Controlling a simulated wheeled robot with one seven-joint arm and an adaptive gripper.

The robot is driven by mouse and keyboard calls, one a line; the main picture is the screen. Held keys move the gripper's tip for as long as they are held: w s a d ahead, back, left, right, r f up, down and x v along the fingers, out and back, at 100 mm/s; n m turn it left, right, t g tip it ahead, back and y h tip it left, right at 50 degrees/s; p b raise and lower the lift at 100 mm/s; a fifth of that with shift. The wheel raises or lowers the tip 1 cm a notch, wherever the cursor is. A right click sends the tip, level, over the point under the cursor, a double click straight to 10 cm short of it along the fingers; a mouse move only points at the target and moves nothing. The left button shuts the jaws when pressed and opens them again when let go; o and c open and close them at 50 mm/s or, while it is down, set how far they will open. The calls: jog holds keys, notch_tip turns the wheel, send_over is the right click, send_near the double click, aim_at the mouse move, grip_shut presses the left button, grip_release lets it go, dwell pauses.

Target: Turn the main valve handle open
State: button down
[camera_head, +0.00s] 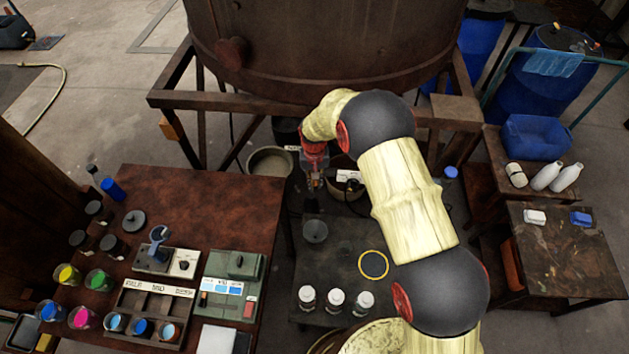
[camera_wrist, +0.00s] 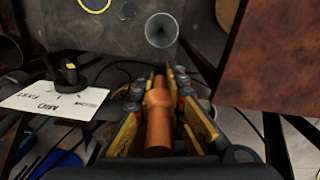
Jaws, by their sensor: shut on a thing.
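The valve handle is an orange-brown rod (camera_wrist: 158,120) with a thicker collar, seen close in the wrist view. My gripper (camera_wrist: 165,82) has its yellow-padded fingers on both sides of the rod and is shut on it. In the head view my gripper (camera_head: 313,178) points down below the front rim of the big rusty vat (camera_head: 325,45). The handle itself is hidden there by my gripper and arm. How far the handle is turned cannot be told.
A dark low table (camera_head: 335,245) under my arm holds a grey funnel (camera_head: 315,231), a yellow ring (camera_head: 373,264) and white-capped bottles. A bucket (camera_head: 270,162) and a lettered card (camera_wrist: 55,97) are close by. A brown bench (camera_head: 190,195) is at left; the vat's frame (camera_head: 225,103) lies behind.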

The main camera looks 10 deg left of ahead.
jog(key=shift+s+f, duration=0.1)
jog(key=c, duration=1.8)
grip_release()
jog(key=shift+o, duration=0.2)
notch_tip(320, 180, up, 12)
jog(key=shift+r, duration=0.1)
